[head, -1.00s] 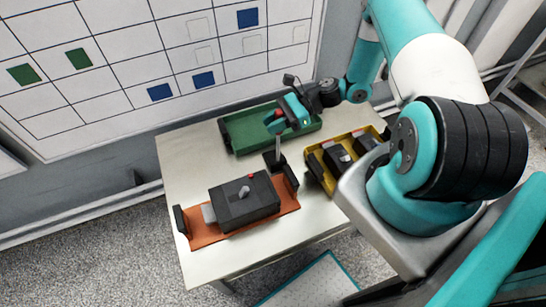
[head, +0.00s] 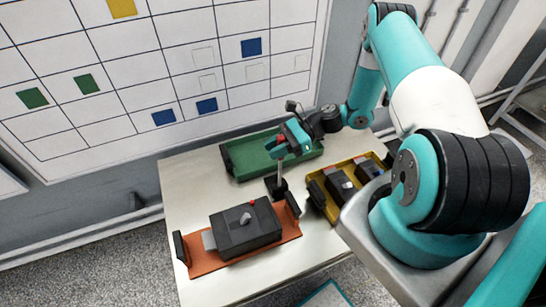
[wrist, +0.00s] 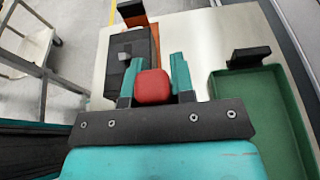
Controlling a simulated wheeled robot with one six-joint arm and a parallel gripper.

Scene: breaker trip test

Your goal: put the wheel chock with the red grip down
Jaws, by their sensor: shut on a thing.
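The wheel chock (head: 276,188) is a black block with a thin grey stem and a red grip on top. My gripper (head: 284,143) is above the table and closed on the red grip, with the stem and block below it. The wrist view shows the red grip (wrist: 152,87) between the two teal fingers (wrist: 151,80); the block is hidden there. The block is at the table's middle, close to the orange tray's right end. Whether it touches the table cannot be told.
The orange tray (head: 204,263) holds a black box (head: 246,229) with a grey knob and red button. The green tray (head: 262,161) looks empty at the back. The yellow tray (head: 322,204) at right holds black units. The pale table (head: 190,198) is bare at left.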

